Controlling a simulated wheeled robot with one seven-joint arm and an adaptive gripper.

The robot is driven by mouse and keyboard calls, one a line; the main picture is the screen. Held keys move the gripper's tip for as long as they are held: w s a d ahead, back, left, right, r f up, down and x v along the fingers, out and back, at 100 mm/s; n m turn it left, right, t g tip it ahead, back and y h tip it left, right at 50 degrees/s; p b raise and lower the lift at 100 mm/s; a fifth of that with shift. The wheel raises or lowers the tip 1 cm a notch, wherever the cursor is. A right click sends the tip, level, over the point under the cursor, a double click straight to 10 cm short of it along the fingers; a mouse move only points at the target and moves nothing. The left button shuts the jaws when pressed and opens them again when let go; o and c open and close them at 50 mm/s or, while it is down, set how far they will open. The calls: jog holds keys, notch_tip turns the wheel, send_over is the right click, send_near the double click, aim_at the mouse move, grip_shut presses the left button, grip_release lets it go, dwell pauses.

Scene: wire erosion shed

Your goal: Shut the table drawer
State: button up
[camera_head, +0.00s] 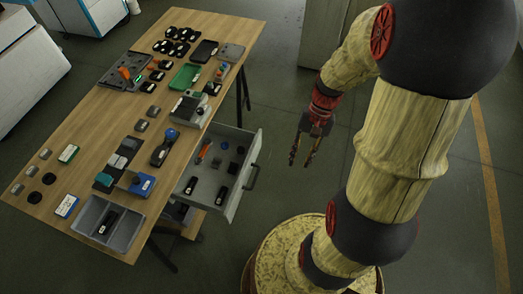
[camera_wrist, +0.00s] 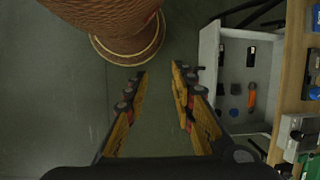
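The table drawer (camera_head: 226,171) is pulled out from the right side of the wooden table (camera_head: 93,123), with several small dark items and an orange-handled tool inside. Its dark handle (camera_head: 251,177) is on the outer front panel. In the wrist view the grey drawer (camera_wrist: 210,64) is to the right of my gripper (camera_wrist: 159,70), and its handle is hard to make out. In the head view my gripper (camera_head: 302,160) hangs to the right of the drawer, apart from it. Its two fingers are spread with nothing between them.
The table top holds many small parts, a green tray (camera_head: 185,77) and a grey bin (camera_head: 107,223) at the near edge. White cabinets (camera_head: 28,60) stand at the upper left. Bare floor lies between the drawer front and my gripper.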

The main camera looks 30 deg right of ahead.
jog(key=f+m+y, duration=0.2)
jog(key=f, duration=0.3)
jog(key=f+m+t+y, duration=0.1)
jog(key=f+m+y, duration=0.2)
jog(key=f, duration=0.3)
jog(key=d+f+m+y+b, duration=0.1)
jog(key=f+m+y, duration=0.1)
jog(key=f, duration=0.4)
jog(key=shift+w+f+m, duration=0.2)
jog(key=shift+w+m, duration=0.1)
jog(key=shift+m, duration=0.1)
grip_shut()
jog(key=m+t+y, duration=0.2)
jog(key=m+t, duration=0.9)
jog(key=t, duration=0.3)
send_near(255, 148)
jog(key=b+x, duration=0.1)
jog(key=x, duration=0.1)
jog(key=b+x, duration=0.1)
jog(key=x, duration=0.1)
jog(key=b+x, duration=0.1)
jog(key=x, duration=0.2)
jog(key=shift+s+r, duration=0.1)
jog(key=shift+r, duration=0.25)
